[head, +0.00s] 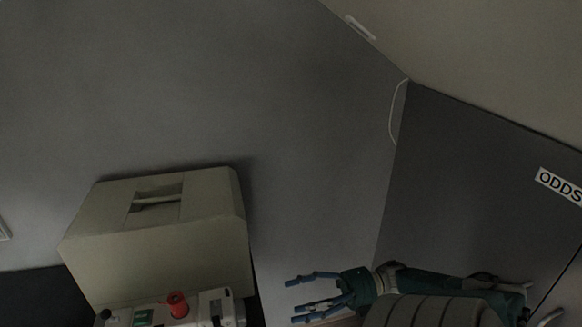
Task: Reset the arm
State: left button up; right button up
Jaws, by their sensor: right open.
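My right gripper (297,301) shows at the bottom of the head view, right of the middle. It has blue fingertips and a dark teal body, and its fingers point left. The fingers are spread apart with nothing visible between them. A ribbed grey part of my right arm covers the area just below and right of the gripper. My left gripper is not in view.
The light is dim. A dark grey panel (465,190) with a white "ODDS" label (560,186) stands on the right. A thin pale cord (392,112) hangs near its upper corner. The plain grey surface (290,130) in the middle looks clear.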

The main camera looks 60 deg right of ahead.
dwell(0.5)
notch_tip(320, 180, down, 29)
jog(key=s+d+m+h, duration=0.2)
jog(key=m+h, duration=1.1)
jog(key=m, duration=0.2)
jog(key=s+a+f+m+g+h, duration=0.1)
jog(key=s+a+f+m+g, duration=0.2)
jog(key=f, duration=0.4)
jog(key=s+a+f+m+g, duration=0.2)
jog(key=s+a+f, duration=0.3)
jog(key=s+f, duration=0.15)
jog(key=s+a+f+m+g, duration=0.1)
jog(key=s+a+f+g, duration=0.1)
jog(key=s+a, duration=0.4)
jog(key=s+a+f+m+g, duration=0.2)
jog(key=s+a+f, duration=0.3)
jog(key=a, duration=0.3)
jog(key=shift+s+f+g, duration=0.3)
jog(key=shift+s+g, duration=0.35)
jog(key=shift+g, duration=0.15)
